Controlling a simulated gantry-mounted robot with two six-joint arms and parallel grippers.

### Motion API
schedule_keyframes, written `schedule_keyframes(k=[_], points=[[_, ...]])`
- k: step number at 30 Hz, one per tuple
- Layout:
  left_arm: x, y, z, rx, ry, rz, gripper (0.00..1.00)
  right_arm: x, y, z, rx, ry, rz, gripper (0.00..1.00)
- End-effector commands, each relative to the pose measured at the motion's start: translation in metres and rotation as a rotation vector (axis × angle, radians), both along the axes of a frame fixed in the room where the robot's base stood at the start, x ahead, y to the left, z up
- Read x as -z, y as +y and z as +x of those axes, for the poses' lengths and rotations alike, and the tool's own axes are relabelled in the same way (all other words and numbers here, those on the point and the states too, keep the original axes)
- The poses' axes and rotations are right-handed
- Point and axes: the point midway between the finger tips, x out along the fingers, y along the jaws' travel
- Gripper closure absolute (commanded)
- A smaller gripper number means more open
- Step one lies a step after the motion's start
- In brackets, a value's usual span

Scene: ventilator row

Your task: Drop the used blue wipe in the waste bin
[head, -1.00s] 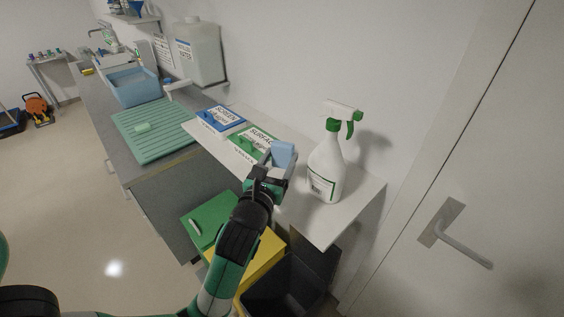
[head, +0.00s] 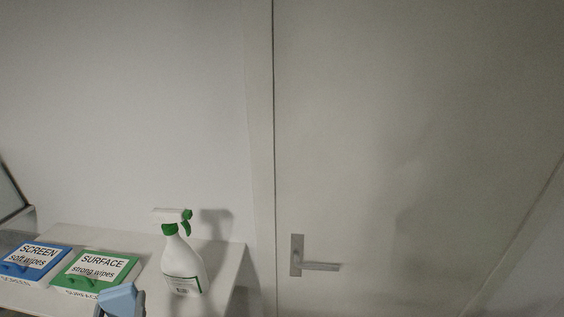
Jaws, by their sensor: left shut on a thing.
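The blue wipe (head: 118,299) shows at the bottom of the head view, in front of the green surface wipes box. My left gripper (head: 119,309) is shut on it; only the fingertips are in view, and the rest of the arm is below the picture. The waste bin is out of view now. My right gripper is not in view.
A white shelf (head: 219,262) carries a blue screen wipes box (head: 36,258), a green surface wipes box (head: 98,268) and a white spray bottle (head: 182,263) with a green trigger. A door with a lever handle (head: 318,266) fills the right side.

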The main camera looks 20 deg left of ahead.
Motion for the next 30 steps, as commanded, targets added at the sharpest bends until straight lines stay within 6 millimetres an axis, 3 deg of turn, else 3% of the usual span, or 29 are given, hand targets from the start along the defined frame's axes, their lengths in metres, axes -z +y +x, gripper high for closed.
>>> schedule_keyframes(k=[2, 5, 12, 17, 21, 30], points=[[0.002, -0.009, 0.003, 0.026, 0.004, 0.001, 0.93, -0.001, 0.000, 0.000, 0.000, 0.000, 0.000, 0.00], [0.024, -0.034, 0.009, 0.096, 0.015, 0.002, 0.93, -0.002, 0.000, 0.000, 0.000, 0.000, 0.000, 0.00], [0.123, -0.116, 0.015, 0.306, 0.022, 0.010, 0.93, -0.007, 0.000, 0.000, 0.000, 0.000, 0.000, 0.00], [0.166, -0.153, 0.014, 0.457, 0.013, 0.005, 0.93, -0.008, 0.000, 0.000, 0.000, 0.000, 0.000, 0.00], [0.159, -0.169, 0.021, 0.528, 0.001, -0.001, 0.93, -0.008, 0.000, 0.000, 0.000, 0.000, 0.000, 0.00], [0.159, -0.169, 0.022, 0.527, 0.001, 0.000, 0.93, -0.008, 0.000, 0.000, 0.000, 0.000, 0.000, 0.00]])
